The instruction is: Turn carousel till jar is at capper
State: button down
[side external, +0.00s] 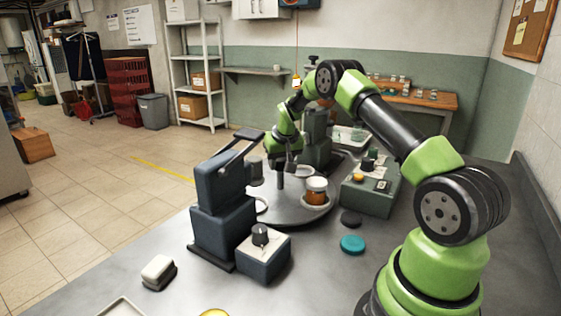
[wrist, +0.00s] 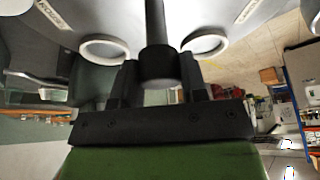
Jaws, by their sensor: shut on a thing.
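The carousel (side external: 290,212) is a round grey turntable with white ring seats. A jar (side external: 316,191) with orange contents and a pale top stands upright in a seat at its right side. A dark blue-grey press with a lever (side external: 222,185), seemingly the capper, stands at the left; its dark head hangs over a white ring seat (side external: 262,204). My gripper (side external: 283,167) is over the carousel, shut on a dark upright post (side external: 281,182). In the wrist view the post (wrist: 155,30) lies between my gripper's fingers (wrist: 158,88), with white rings (wrist: 104,48) on both sides.
A second dark machine (side external: 316,135) stands behind the carousel. A grey-green control box (side external: 370,195) is at its right, and a knob box (side external: 263,255) at front. A teal disc (side external: 352,244) and a black disc (side external: 350,218) lie on the table. A white-topped block (side external: 158,271) lies front left.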

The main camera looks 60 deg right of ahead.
jog(key=m+g, duration=0.1)
jog(key=m, duration=0.2)
jog(key=shift+h, duration=0.4)
jog(key=c, duration=0.7)
grip_release()
jog(key=shift+o, duration=0.2)
jog(key=v, duration=1)
jog(key=shift+a, duration=0.1)
